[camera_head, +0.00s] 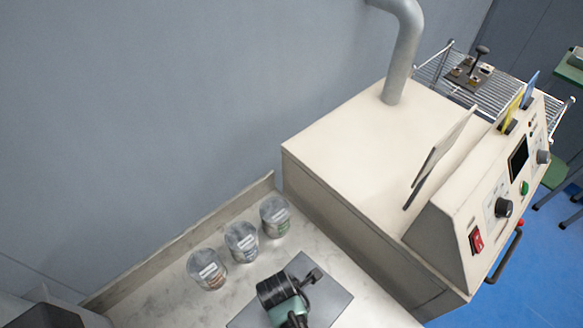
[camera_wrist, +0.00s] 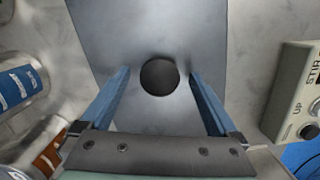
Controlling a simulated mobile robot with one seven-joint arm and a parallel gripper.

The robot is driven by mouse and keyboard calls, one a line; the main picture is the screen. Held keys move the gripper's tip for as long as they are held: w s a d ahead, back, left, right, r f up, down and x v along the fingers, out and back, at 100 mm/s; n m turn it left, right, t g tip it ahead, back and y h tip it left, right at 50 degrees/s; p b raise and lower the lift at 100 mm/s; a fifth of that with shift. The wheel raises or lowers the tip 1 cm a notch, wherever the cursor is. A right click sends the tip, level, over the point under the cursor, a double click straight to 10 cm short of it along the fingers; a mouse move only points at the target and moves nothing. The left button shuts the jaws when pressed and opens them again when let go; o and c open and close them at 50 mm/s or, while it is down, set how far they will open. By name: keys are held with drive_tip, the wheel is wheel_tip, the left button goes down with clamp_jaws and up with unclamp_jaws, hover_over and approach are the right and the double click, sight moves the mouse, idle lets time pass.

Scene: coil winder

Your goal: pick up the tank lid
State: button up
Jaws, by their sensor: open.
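The tank lid appears to be the flat grey metal plate (camera_wrist: 150,25) with a round black knob (camera_wrist: 160,77), seen from above in the wrist view. In the head view the grey plate (camera_head: 334,296) lies at the bottom, beside the cream machine. My gripper (camera_wrist: 158,73) is open, with its two blue fingers on either side of the knob and a visible gap to each. Whether the fingertips are level with the knob or above it, I cannot tell. In the head view my arm's end (camera_head: 283,300) covers the knob and part of the plate.
Several lidded jars (camera_head: 241,242) stand in a row left of the plate, near the counter's back ledge. The cream machine (camera_head: 370,170) rises on the right. A control box marked STIR and UP (camera_wrist: 300,95) sits close right in the wrist view. Marble-like counter (camera_head: 150,300) is bare at lower left.

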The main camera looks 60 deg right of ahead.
clamp_jaws()
idle(0.5)
